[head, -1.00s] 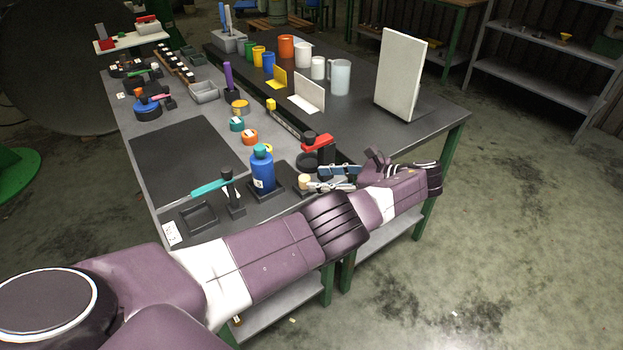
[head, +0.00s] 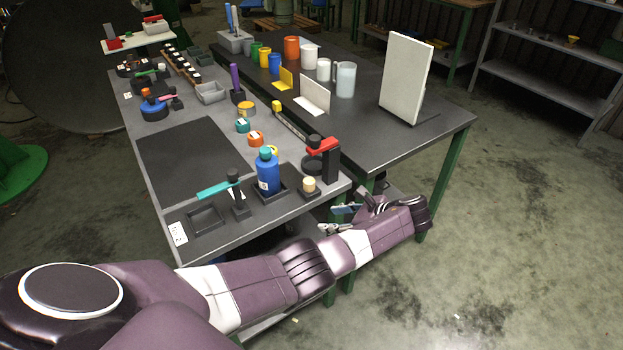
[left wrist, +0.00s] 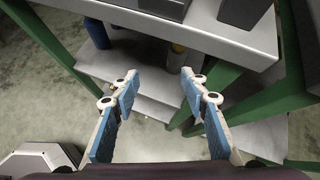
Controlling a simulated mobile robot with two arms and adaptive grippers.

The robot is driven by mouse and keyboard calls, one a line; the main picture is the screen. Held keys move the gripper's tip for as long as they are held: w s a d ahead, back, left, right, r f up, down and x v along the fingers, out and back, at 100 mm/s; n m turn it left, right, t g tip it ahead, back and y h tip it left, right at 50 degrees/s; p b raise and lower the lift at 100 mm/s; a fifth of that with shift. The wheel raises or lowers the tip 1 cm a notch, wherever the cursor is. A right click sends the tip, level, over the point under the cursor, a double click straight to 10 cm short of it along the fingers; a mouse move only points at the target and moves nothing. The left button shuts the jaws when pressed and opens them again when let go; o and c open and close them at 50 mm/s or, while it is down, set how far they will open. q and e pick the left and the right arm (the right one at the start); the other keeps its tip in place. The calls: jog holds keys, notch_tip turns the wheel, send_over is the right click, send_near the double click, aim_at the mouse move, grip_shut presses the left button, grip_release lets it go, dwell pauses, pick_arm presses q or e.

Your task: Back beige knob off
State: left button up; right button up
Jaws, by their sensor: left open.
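The beige knob (head: 309,183) stands upright on a small black base near the front right corner of the grey table (head: 215,240). Nothing holds it. My left gripper (head: 336,220) is in front of and below the table edge, to the lower right of the knob and apart from it. In the left wrist view its two blue-padded fingers (left wrist: 158,78) are spread with nothing between them. The knob cannot be made out in that view. My right gripper is not in view.
A blue bottle with a teal cap (head: 268,172) stands left of the knob, and a red-and-black clamp-like stand (head: 328,157) behind it. In the left wrist view the table edge (left wrist: 230,42) and green legs (left wrist: 58,48) are close to the fingers.

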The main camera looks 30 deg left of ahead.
pick_arm(q)
jog(key=s+a+f+m+t+h+p, duration=0.1)
jog(key=s+a+f+t+h+p, duration=0.1)
jog(key=s+f, duration=0.2)
jog(key=m+t+h+p, duration=0.3)
jog(key=m+t+p, duration=0.1)
jog(key=m+t, duration=0.75)
send_near(308, 184)
jog(key=w+a+m+g, duration=0.1)
jog(key=w+m+g, duration=0.1)
jog(key=w, duration=0.2)
jog(key=shift+n, duration=0.35)
jog(key=shift+x, duration=3.8)
jog(key=shift+c, duration=0.2)
